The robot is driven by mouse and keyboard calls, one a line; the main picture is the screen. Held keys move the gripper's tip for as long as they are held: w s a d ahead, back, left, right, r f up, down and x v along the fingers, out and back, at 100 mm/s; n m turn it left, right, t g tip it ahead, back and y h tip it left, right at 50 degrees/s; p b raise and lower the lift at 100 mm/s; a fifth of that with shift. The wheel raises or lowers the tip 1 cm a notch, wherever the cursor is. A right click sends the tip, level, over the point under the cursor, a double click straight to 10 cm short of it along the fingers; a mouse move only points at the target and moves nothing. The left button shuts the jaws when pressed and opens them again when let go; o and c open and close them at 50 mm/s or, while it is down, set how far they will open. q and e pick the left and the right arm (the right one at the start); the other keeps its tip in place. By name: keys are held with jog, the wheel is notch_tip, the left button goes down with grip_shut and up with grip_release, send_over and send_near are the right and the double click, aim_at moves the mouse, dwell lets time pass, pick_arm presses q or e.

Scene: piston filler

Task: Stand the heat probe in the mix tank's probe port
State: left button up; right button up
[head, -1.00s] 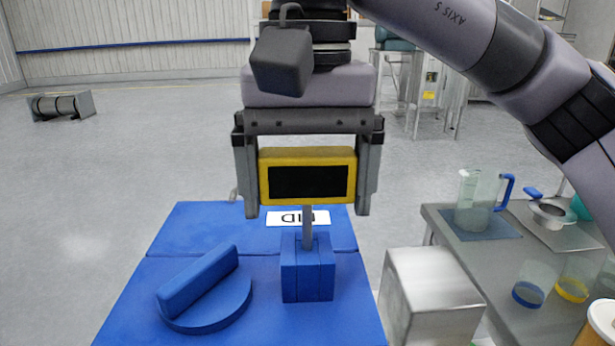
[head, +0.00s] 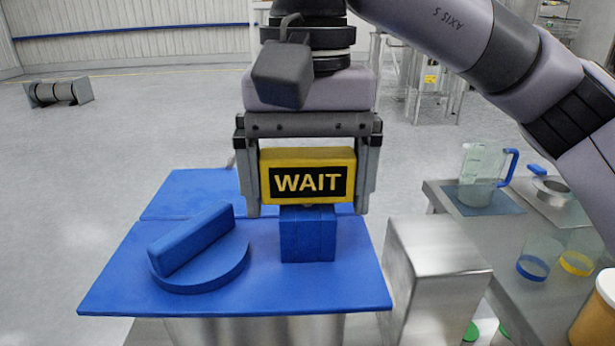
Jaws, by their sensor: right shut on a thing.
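The heat probe (head: 307,177) has a yellow head with a dark display reading WAIT. My right gripper (head: 306,200) is shut on the yellow head, one finger on each side. The head is upright, just above the blue block of the probe port (head: 307,240) on the mix tank's blue top (head: 350,290). Almost none of the probe's stem shows; it appears to be down inside the port. I cannot tell whether the head touches the block. My left gripper is not in view.
A round blue lid with a bar handle (head: 198,255) lies on the tank top, left of the port. A metal box (head: 440,250) stands right of the tank. A side table holds a jug (head: 482,178) and several cups.

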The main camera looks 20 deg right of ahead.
jog(key=shift+f, duration=0.1)
jog(key=o, duration=0.8)
notch_tip(320, 180, up, 7)
jog(key=shift+r+p, duration=0.1)
jog(key=shift+p, duration=1.05)
